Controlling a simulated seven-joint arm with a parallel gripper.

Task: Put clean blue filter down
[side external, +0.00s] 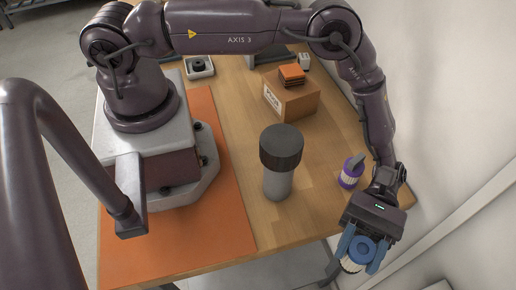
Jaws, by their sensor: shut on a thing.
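The clean blue filter (358,253) has a blue cap with a ring on it and a white body. My gripper (362,246) is shut on it, with a blue finger on either side.
A purple and white filter (351,171) stands just behind my gripper. A grey cylinder with a dark cap (280,160) stands mid-table. A cardboard box (291,96) with orange pieces (291,74) on top is farther back. The wall (450,120) is close on the right.

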